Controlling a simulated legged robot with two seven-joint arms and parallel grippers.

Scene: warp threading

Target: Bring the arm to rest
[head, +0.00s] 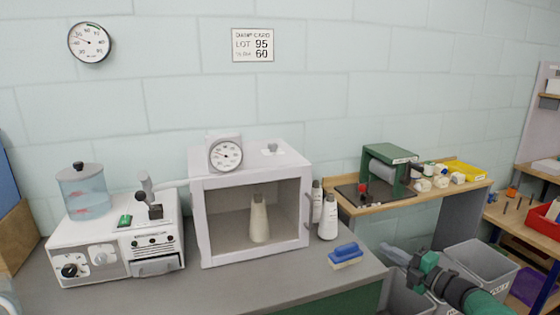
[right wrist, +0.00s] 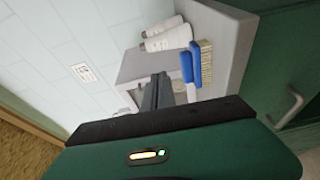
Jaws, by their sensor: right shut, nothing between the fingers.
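My right gripper (head: 396,254) is at the lower right of the head view, its grey fingers over the grey bins beyond the bench's right edge. In the right wrist view its fingers (right wrist: 164,92) are together and hold nothing. The blue brush (head: 345,254) lies on the bench to the left of the gripper, apart from it. The brush also shows in the right wrist view (right wrist: 187,66), beyond the fingers. My left gripper is not in view.
The grey bench (head: 225,284) carries a white cabinet (head: 197,222) with a cone inside, two white bottles (head: 328,218) and a control box (head: 86,257). A green machine (head: 386,168) stands on a wooden table. Grey bins (head: 466,258) stand below.

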